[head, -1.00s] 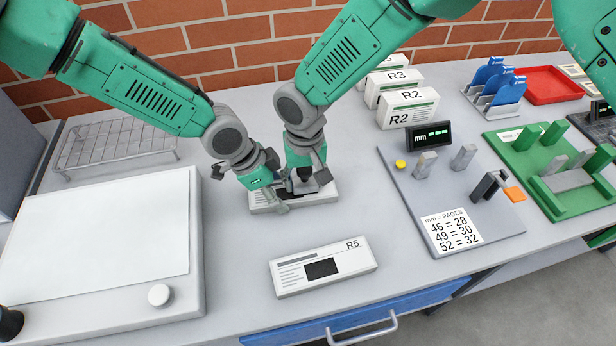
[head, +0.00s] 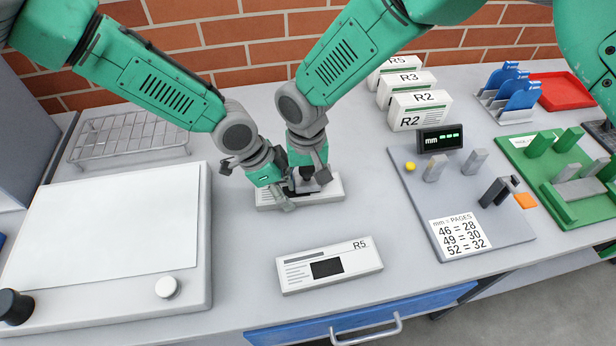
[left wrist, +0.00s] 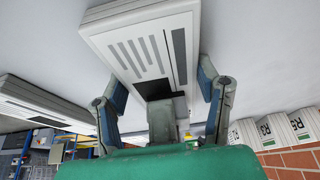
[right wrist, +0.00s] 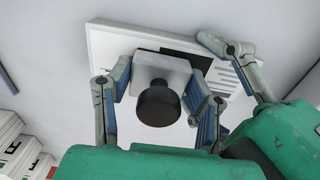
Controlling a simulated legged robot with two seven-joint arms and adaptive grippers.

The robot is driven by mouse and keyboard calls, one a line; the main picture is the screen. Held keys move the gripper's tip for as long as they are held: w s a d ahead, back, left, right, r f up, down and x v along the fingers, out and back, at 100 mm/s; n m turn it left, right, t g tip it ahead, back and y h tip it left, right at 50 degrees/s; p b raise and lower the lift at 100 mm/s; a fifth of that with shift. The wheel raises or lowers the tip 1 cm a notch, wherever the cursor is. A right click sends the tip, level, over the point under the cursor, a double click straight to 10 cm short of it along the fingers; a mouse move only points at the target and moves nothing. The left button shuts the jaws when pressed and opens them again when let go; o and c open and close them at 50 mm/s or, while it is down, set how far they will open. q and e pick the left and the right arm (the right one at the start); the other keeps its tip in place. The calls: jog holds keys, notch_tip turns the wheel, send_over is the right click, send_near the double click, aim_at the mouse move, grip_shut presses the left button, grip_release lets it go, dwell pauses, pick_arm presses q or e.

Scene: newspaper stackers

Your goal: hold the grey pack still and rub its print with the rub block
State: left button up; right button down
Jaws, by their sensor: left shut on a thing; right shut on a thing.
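The grey pack (head: 328,190) lies flat on the table under both hands, its face up with grey print lines and a dark patch. My left gripper (head: 277,191) is shut on the pack; in the left wrist view its fingers (left wrist: 160,85) sit on either side of the pack (left wrist: 125,48). My right gripper (head: 308,182) is shut on the rub block, a pale grey block (right wrist: 172,66) with a black round knob, over the pack's dark print patch. The block seems to rest on the print, but the contact itself is hidden.
A pack marked R5 (head: 350,256) lies in front, near the drawer edge. A flat white-topped unit (head: 195,290) and a wire rack (head: 130,138) are at left. A grey gauge board (head: 470,190), upright packs (head: 420,112) and a green fixture (head: 545,165) stand at right.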

aim_at(328, 186)
jog(key=shift+a, duration=0.35)
jog(key=shift+d, duration=0.15)
jog(key=shift+w+d+r, duration=0.1)
jog(key=shift+w+d, duration=0.05)
jog(key=shift+d, duration=0.75)
jog(key=shift+w+d, duration=0.1)
jog(key=shift+d, duration=0.75)
jog(key=shift+d, duration=0.15)
jog(key=shift+w+d, duration=0.1)
jog(key=shift+d, duration=0.55)
jog(key=shift+a, duration=0.15)
jog(key=shift+a+f, duration=0.2)
jog(key=shift+a, duration=0.45)
jog(key=shift+s+a, duration=0.15)
jog(key=shift+s, duration=0.05)
